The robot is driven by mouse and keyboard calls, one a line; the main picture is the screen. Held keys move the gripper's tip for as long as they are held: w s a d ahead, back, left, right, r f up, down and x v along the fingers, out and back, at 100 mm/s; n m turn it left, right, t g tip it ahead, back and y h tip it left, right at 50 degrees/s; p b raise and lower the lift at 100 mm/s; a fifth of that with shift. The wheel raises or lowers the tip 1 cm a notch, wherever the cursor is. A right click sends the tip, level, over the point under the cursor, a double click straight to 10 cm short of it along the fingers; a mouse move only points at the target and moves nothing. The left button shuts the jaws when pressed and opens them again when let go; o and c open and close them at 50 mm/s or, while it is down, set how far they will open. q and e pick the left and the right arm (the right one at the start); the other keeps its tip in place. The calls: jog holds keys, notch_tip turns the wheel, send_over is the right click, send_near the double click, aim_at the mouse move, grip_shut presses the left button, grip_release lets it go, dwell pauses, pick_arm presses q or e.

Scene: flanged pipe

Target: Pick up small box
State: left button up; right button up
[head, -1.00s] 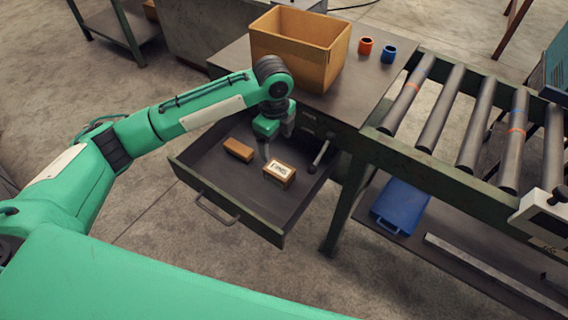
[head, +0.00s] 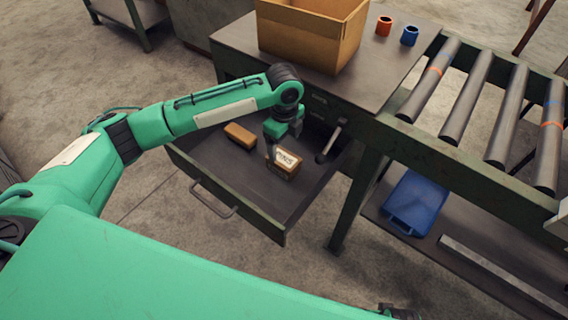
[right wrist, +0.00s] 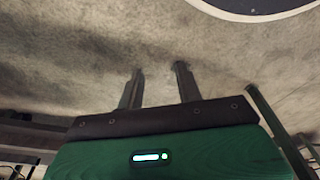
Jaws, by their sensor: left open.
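A small cardboard box with a white printed label (head: 286,163) lies in the open drawer (head: 218,188). A plain brown block-like box (head: 240,136) lies to its left in the same drawer. My left gripper (head: 272,153) points down into the drawer, right at the labelled box's upper left side. It is open, with its fingers partly hidden; I cannot tell whether they touch the box. My right gripper (right wrist: 160,87) shows in the right wrist view with its two fingers apart and nothing between them, over bare floor.
A large open cardboard box (head: 308,35) stands on the workbench (head: 385,75) above the drawer. An orange ring-like part (head: 384,26) and a blue one (head: 409,36) are beside it. A roller conveyor (head: 470,100) runs right. A blue bin (head: 415,203) sits on the lower shelf.

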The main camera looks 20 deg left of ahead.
aim_at(284, 157)
pick_arm(q)
notch_tip(284, 157, down, 4)
jog(key=shift+r, duration=0.1)
jog(key=f, duration=0.5)
jog(key=shift+s, duration=0.25)
jog(key=c, duration=1.2)
jog(key=shift+c, duration=0.3)
pick_arm(e)
jog(key=shift+r, duration=0.9)
pick_arm(q)
jog(key=shift+r, duration=0.2)
